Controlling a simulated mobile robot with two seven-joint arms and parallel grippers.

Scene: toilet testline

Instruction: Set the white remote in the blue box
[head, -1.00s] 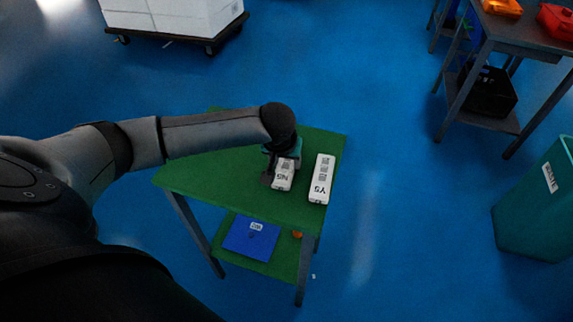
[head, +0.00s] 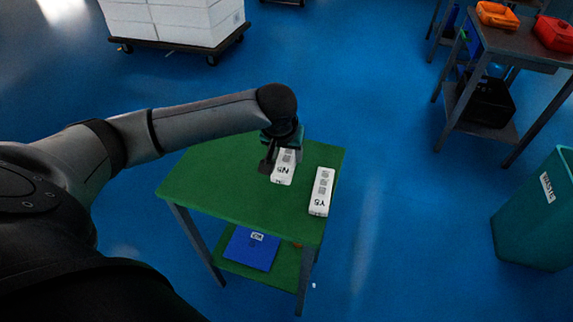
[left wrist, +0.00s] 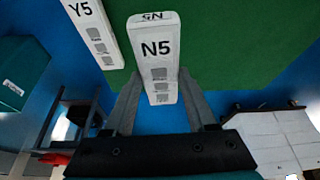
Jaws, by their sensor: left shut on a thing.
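A white remote marked N5 (head: 284,172) is between the fingers of my left gripper (head: 281,158), over the green table. The left wrist view shows both fingers of the gripper (left wrist: 160,88) closed on the sides of the N5 remote (left wrist: 157,50). A second white remote marked Y5 (head: 321,194) lies to its right near the table's right edge. It also shows in the left wrist view (left wrist: 90,30). A flat blue box (head: 250,249) with a white label is on the lower shelf, partly under the tabletop. My right gripper is out of view.
The green table (head: 215,185) has bare room left of the remotes. A teal waste bin (head: 530,225) stands at the right. A grey table (head: 510,40) with orange and red containers is at the back right. White boxes (head: 175,20) stand on a trolley behind.

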